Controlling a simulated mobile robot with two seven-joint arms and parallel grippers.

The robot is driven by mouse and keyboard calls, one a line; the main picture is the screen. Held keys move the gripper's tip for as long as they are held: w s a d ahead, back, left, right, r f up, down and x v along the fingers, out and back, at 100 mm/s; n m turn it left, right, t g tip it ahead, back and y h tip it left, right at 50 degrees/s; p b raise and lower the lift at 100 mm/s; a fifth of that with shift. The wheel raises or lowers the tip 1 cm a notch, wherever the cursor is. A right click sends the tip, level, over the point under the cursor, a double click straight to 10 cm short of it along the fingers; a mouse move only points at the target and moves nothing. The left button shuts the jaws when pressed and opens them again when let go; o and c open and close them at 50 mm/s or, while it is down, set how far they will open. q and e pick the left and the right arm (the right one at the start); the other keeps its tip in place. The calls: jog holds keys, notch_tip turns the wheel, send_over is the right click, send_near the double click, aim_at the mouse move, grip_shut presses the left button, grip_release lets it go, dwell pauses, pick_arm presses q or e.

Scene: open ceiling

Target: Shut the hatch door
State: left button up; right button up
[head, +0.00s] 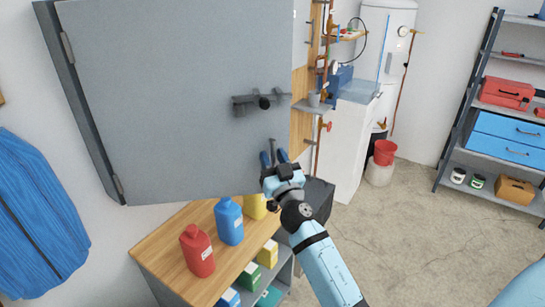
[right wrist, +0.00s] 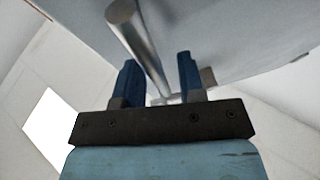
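The grey hatch door (head: 180,80) stands open, swung out from its frame on hinges at its left edge. A dark latch handle (head: 262,103) sits on its face near the right edge. My right gripper (head: 273,157) is at the lower right of the door, below the latch. Its blue fingers are apart. In the right wrist view, a metal rod (right wrist: 135,40) runs between or just beyond the open fingers (right wrist: 158,78), close to the door's surface (right wrist: 230,35). I cannot tell whether the fingers touch it. My left gripper is out of view.
Below the door is a wooden-topped shelf unit (head: 168,245) with a red bottle (head: 197,251), a blue bottle (head: 229,221) and a yellow one (head: 255,206). A blue garment (head: 40,220) hangs at left. A shelf rack (head: 490,110) stands at right. The concrete floor (head: 400,200) between is clear.

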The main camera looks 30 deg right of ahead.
grip_shut()
